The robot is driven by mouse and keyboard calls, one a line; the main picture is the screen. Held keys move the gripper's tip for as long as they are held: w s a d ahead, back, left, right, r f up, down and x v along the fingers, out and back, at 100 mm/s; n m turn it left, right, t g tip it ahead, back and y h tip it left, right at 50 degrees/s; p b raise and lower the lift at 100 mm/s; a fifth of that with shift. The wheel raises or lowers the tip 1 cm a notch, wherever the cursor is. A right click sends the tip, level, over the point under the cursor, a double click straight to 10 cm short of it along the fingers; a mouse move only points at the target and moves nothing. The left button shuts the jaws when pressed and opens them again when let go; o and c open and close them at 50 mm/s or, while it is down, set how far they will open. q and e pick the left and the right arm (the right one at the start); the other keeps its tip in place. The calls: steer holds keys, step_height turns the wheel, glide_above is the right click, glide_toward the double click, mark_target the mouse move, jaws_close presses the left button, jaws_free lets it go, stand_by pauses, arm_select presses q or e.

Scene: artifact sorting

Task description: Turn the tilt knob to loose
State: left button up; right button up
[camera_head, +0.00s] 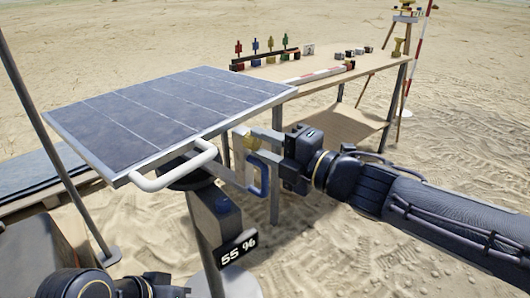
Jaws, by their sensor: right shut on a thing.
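The tilted solar panel (150,115) with a white front handle (175,172) stands on a grey post (213,222) at left centre. A small brass-coloured knob (249,145) shows beside the panel's right front corner; I take it for the tilt knob. My right gripper (251,157) reaches in from the right and is shut on this knob, its fingers partly covering it. A blue-edged loop (259,176) hangs just below. Any loose mark on the knob is too small to read. Dark parts of my left arm show at the bottom left; its fingers are not clear.
A display on the post reads 55 % (238,250). Behind stands a wooden table (335,75) with coloured figures, small blocks and a red-and-white bar (318,75). A tripod (404,50) stands at the back right. A thin pole rises at left. Sand lies open at right.

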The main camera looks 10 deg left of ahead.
steer(key=shift+n+b, duration=0.4)
steer(key=shift+n, duration=0.6)
steer(key=o, duration=1)
steer(key=shift+c, duration=0.2)
steer(key=shift+f, duration=0.1)
